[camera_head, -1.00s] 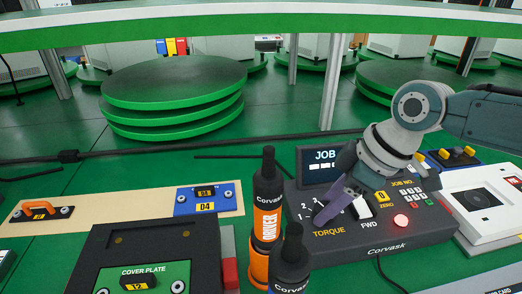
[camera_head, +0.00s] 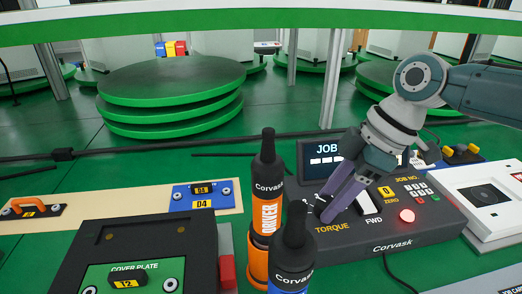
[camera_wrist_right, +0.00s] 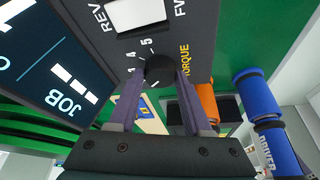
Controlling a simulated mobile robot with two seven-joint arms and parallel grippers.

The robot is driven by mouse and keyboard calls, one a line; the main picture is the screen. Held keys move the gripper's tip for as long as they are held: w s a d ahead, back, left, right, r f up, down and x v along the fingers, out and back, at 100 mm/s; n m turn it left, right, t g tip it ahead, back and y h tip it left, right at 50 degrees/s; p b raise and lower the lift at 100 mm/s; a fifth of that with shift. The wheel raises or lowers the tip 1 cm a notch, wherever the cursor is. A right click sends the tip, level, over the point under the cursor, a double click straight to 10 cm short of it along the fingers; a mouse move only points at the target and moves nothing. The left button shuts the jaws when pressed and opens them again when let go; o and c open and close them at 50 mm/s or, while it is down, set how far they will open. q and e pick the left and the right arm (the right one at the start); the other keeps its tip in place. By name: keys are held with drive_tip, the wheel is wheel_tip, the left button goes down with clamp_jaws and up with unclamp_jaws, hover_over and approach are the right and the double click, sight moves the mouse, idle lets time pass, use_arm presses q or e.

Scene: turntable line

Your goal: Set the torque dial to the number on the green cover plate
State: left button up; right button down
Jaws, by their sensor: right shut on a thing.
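The torque dial (camera_wrist_right: 160,70) is a dark round knob on the black Corvask controller (camera_head: 345,240). Numbers ring it in the right wrist view, with 4 and 5 readable; where it points cannot be told. My right gripper (camera_head: 330,208) has purple fingers, which also show in the right wrist view (camera_wrist_right: 154,90). They are shut on the dial, one on each side, and mostly hide it in the head view. The green cover plate (camera_head: 150,270) at the lower left carries a yellow label (camera_head: 129,283) reading 12. My left gripper is not in view.
Two upright drivers, one orange-banded (camera_head: 267,215) and one blue-banded (camera_head: 293,258), stand just left of the controller. A red button (camera_head: 407,216) and a white FWD switch (camera_head: 372,203) are close to my gripper. A blue plate (camera_head: 201,196) labelled 04 lies on a wooden board.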

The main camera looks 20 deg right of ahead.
drive_tip(key=shift+c, duration=1.7)
unclamp_jaws()
drive_tip(key=shift+d+r, duration=0.1)
drive_tip(key=shift+r, duration=0.2)
drive_tip(key=p+v, duration=0.2)
drive_tip(key=v, duration=0.7)
drive_tip(key=shift+r, duration=0.15)
drive_tip(key=shift+s, duration=0.1)
